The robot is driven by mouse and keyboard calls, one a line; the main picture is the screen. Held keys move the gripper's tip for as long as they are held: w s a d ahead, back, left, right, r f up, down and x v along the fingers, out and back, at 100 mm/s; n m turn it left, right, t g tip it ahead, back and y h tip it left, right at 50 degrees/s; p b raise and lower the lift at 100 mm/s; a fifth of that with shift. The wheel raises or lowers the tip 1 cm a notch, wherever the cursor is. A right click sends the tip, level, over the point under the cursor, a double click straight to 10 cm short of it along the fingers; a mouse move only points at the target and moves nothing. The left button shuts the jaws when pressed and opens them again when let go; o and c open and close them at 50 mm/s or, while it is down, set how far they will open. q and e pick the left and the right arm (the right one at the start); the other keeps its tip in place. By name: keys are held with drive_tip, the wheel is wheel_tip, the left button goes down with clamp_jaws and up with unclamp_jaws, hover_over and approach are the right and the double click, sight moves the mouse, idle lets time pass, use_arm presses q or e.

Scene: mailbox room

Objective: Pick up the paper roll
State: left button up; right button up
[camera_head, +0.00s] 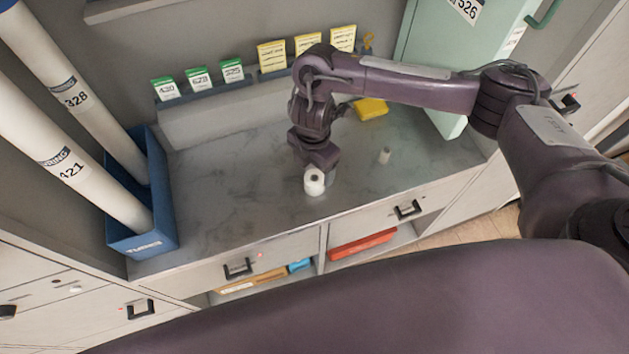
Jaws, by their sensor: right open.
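My left gripper is not in view.
A blue bin (145,242) with long tubes stands at the left. Numbered cards (198,78) line the back, and a green door (480,40) is at the right.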

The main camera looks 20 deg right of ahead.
sight(315, 177)
drive_tip(key=f, duration=0.1)
drive_tip(key=f+b, duration=0.1)
drive_tip(key=f, duration=0.3)
drive_tip(key=shift+w+d, duration=0.2)
drive_tip(key=shift+d, duration=0.2)
drive_tip(key=shift+f, duration=0.25)
drive_tip(key=shift+w+f, duration=0.1)
drive_tip(key=shift+f, duration=0.4)
drive_tip(key=c, duration=1.1)
drive_tip(key=shift+o, duration=0.2)
drive_tip(key=shift+r, duration=0.1)
